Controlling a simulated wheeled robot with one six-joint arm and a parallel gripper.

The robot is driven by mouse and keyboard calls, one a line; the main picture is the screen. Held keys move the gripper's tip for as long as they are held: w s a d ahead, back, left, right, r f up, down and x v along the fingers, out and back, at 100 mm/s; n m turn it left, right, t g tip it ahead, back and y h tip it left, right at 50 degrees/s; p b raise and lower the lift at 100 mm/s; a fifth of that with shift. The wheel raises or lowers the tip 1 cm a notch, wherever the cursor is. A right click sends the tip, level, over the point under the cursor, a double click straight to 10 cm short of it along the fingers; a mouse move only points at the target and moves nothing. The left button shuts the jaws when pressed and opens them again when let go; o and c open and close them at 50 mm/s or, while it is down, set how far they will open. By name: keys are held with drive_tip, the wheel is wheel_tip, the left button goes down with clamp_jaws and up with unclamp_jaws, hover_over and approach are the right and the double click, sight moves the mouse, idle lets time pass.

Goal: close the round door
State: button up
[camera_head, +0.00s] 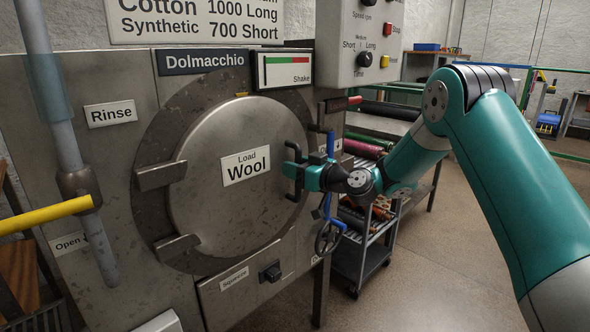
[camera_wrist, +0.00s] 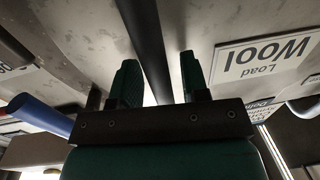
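The round door (camera_head: 222,205) is a grey metal disc with a "Load Wool" label, hinged on its left side to the machine's dark ring (camera_head: 150,215). It lies close to the ring; I cannot tell whether it is fully seated. Its dark bar handle (camera_head: 295,196) is at the door's right edge. My gripper (camera_head: 290,170) is at this handle. In the wrist view the handle bar (camera_wrist: 147,35) runs between my two green fingers (camera_wrist: 158,85), which stand apart, with a gap visible beside the bar. The door's face (camera_wrist: 235,25) lies beyond the fingers.
A blue lever with a round valve wheel (camera_head: 328,238) is just right of the door. A yellow bar (camera_head: 45,215) and a grey pipe (camera_head: 60,130) stand at the left. A cart with rolls (camera_head: 362,245) is behind my arm. The floor at right is clear.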

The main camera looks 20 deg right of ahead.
drive_tip(key=shift+d, duration=0.1)
drive_tip(key=b+v, duration=0.4)
drive_tip(key=v, duration=1.3)
drive_tip(key=shift+s+b, duration=0.3)
